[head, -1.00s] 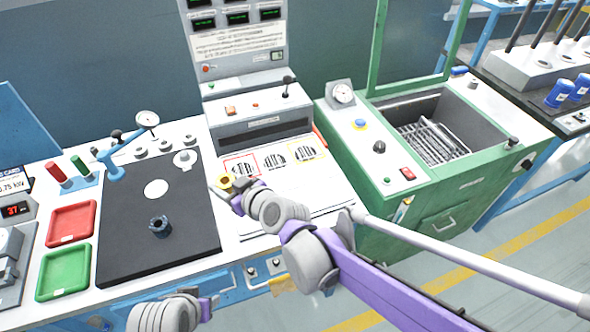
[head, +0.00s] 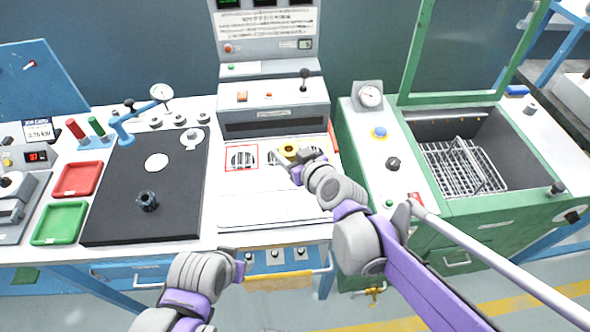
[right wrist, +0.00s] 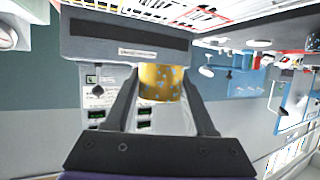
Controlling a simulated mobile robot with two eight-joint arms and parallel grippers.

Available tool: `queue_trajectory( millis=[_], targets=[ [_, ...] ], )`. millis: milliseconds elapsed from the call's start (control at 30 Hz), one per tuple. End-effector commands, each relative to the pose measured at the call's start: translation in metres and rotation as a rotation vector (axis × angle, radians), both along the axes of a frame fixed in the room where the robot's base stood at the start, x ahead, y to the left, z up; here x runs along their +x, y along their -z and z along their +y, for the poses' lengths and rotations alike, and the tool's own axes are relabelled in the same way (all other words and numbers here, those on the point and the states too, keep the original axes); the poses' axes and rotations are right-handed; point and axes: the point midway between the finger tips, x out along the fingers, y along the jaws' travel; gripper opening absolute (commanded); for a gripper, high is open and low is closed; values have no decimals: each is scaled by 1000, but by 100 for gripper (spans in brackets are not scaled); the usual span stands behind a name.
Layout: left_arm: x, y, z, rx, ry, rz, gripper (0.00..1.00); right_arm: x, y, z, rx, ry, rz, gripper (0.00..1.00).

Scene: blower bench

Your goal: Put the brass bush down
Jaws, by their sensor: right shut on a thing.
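The brass bush (head: 289,149) is a short yellow ring over the right part of the white printed sheet (head: 262,180), at the yellow-outlined picture. My right gripper (head: 292,158) is shut on it. In the right wrist view the brass bush (right wrist: 160,82) sits between the two fingertips, with bluish specks on its side. I cannot tell whether its underside touches the sheet. My left gripper (head: 238,270) is low in the head view, in front of the bench edge and apart from the bush. Its fingers are too unclear to read.
A grey machine (head: 270,105) stands behind the sheet. The green wash tank (head: 425,190) with a wire basket is on the right. On the left are a black mat (head: 120,215) with a dark toothed part (head: 148,201), a red tray (head: 77,180) and a green tray (head: 60,224).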

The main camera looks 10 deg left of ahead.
Motion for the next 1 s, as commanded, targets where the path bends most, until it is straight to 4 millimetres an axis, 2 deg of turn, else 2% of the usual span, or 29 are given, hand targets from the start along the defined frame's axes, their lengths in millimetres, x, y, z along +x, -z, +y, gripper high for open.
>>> queue_trajectory(
  millis=[133,333,567,767,1000],
  targets=[
    [0,4,0,0,0,1,50,1,13,-1,0,2,0,0],
    [-1,12,0,0,0,4,50,1,51,-1,0,2,0,0],
    [-1,16,0,0,0,5,50,1,70,0,0,2,0,0],
    [-2,23,0,0,0,7,50,1,97,0,0,2,0,0],
    [-2,22,0,0,0,7,50,0,100,0,0,1,0,0]
  ],
)
